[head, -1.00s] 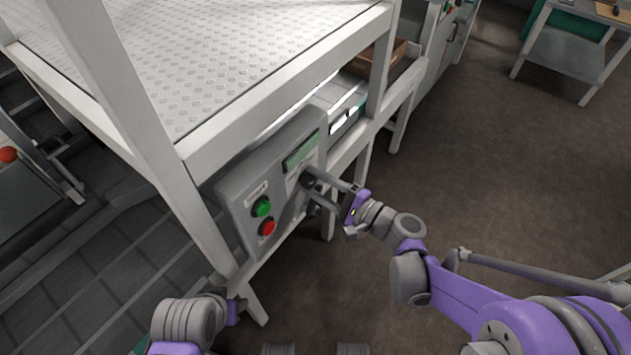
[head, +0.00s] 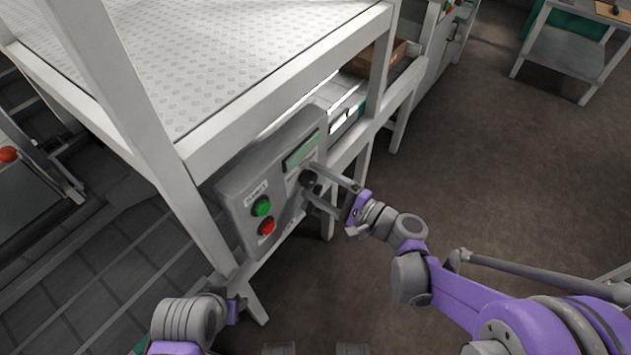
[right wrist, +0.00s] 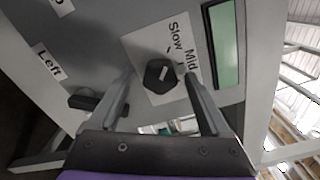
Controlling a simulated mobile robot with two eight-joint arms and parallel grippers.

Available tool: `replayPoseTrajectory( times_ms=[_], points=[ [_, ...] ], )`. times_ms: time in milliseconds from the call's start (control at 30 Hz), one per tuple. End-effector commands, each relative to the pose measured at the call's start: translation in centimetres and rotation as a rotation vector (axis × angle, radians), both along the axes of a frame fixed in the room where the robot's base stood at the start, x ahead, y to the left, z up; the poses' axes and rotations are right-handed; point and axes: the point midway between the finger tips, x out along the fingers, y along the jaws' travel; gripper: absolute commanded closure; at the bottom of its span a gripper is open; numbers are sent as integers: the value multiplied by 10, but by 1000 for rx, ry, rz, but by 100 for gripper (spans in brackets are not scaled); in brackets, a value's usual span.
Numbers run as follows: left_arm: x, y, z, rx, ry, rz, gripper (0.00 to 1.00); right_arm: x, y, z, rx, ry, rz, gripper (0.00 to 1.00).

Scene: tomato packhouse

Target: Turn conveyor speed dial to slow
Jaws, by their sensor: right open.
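The speed dial is a dark hexagonal knob (head: 308,180) on the grey control box (head: 240,185). In the right wrist view the dial (right wrist: 159,75) sits on a white label (right wrist: 140,48) reading "Slow" and "Mid". It has a short pale mark on its face; I cannot tell surely which word the mark points to. My right gripper (head: 313,184) is open, its fingers on either side of the dial and apart from it in the right wrist view (right wrist: 160,88). My left gripper (head: 237,304) is low in the head view, below the box, its jaws unclear.
A green button (head: 261,206) and a red button (head: 267,227) sit left of the dial. A green display (head: 300,150) is above it. A white frame post (head: 165,170) stands left of the box. Open floor (head: 490,170) lies to the right.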

Motion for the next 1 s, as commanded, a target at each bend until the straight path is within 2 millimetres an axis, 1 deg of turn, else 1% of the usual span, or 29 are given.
replayPoseTrajectory(
  times_ms=[167, 300, 500, 700, 1000],
  points=[
    [0, 0, 4, 0, -1, 0, 50, -16, -23, 1, -1, 0, -4, 19],
    [-1, 0, 7, 0, -2, 0, 50, -33, -48, 1, -2, -1, -6, 19],
    [-1, 0, 10, 0, -3, 0, 50, -53, -74, 1, -1, 0, -4, 19],
    [-1, 0, 11, 0, -3, 0, 50, -61, -84, 0, -1, 0, -2, 19],
    [-1, 0, 11, 0, -3, 0, 50, -61, -84, 0, 0, 0, -1, 19]
  ],
)
